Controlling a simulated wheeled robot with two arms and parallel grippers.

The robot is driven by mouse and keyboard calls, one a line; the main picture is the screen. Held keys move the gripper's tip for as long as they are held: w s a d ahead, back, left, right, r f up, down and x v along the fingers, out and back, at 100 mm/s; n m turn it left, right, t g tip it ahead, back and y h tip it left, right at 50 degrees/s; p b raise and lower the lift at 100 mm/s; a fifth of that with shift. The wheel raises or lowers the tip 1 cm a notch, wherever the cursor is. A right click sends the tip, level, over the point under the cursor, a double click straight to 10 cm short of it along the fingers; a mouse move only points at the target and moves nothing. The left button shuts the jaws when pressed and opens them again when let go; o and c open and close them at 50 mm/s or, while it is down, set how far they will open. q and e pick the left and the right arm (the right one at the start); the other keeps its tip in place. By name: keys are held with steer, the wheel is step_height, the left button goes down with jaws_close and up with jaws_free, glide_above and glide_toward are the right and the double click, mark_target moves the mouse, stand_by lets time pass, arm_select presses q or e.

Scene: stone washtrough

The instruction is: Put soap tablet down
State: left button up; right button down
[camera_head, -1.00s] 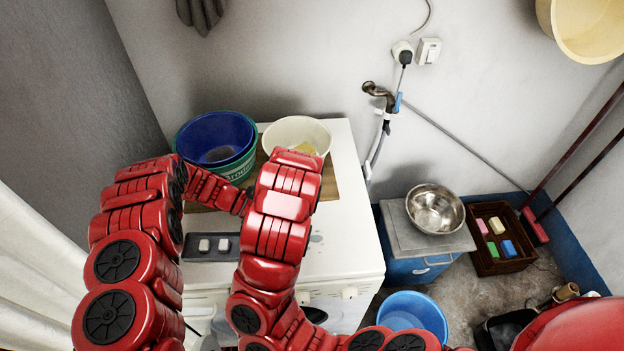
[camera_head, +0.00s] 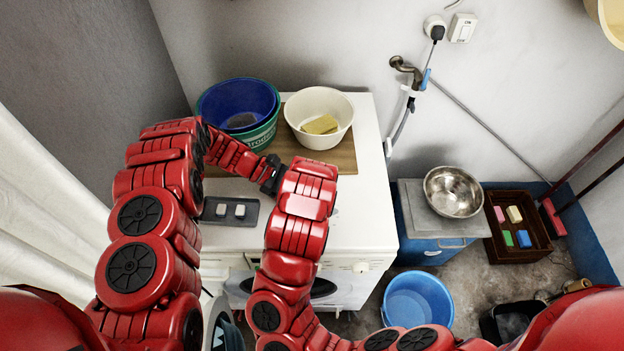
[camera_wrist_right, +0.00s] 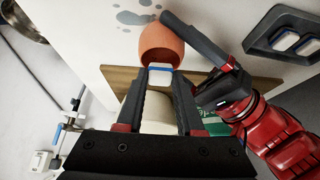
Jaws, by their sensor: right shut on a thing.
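A white tablet with a blue edge (camera_wrist_right: 160,70) shows between the fingertips of my right gripper (camera_wrist_right: 160,76) in the right wrist view, at the mouth of an orange cup (camera_wrist_right: 160,44). I cannot tell whether the tablet touches the cup. In the head view my own arm hides the right gripper, tablet and cup. My left gripper (camera_head: 270,175) is beside the cup; one dark finger lies along it, and its grip is unclear. A dark tray (camera_head: 213,217) with two white tablets (camera_head: 231,210) lies on the white washing machine (camera_head: 362,215).
A wooden board (camera_head: 345,158) on the machine bears a blue tub (camera_head: 237,100) in a green one and a cream bowl (camera_head: 318,105) with a yellow block. A tap (camera_head: 404,68) is on the wall. A steel basin (camera_head: 453,190) stands right, a blue bucket (camera_head: 417,300) below.

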steer(key=shift+f, duration=0.15)
steer(key=shift+c, duration=2.3)
jaws_free()
step_height(320, 180, up, 7)
steer(key=shift+r, duration=0.1)
arm_select(q)
steer(key=o, duration=0.8)
steer(key=shift+o, duration=0.2)
